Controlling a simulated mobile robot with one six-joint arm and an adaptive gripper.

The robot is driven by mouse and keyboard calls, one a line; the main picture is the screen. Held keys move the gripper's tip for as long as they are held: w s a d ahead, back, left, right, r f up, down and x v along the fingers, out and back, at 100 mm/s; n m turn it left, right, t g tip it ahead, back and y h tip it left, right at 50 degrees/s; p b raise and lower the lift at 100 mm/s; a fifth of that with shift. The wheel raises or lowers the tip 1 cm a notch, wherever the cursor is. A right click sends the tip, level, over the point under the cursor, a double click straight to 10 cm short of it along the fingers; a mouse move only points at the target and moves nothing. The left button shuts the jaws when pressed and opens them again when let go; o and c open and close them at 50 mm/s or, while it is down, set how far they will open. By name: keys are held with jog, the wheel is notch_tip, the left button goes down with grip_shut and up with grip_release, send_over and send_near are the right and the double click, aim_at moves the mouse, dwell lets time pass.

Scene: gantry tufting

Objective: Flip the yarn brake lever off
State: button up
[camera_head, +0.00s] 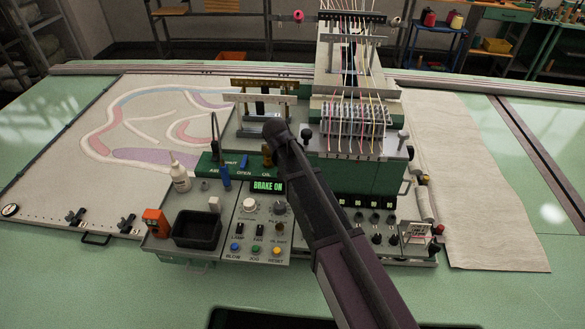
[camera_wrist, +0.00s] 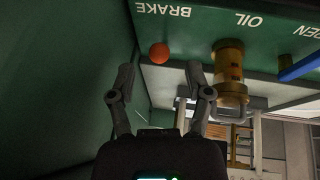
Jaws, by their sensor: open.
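The yarn brake lever shows in the wrist view as a round orange knob (camera_wrist: 159,52) beside the upside-down BRAKE label on the green panel. My gripper (camera_wrist: 160,74) is open and empty, with one finger on each side of the knob's line; the knob appears just past the fingertips. I cannot tell the exact depth gap or see the lever's shaft. In the head view my arm hides the lever and the gripper. The small display (camera_head: 268,187) there reads BRAKE ON in green.
A brass oil fitting (camera_wrist: 230,75) stands close to my right finger in the wrist view, with a blue lever (camera_wrist: 300,68) beyond. In the head view, a white bottle (camera_head: 180,177), a black tray (camera_head: 197,229) and the control panel (camera_head: 262,235) lie left of my arm.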

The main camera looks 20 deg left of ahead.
jog(key=shift+b+x, duration=1.65)
jog(key=shift+x, duration=0.55)
grip_shut()
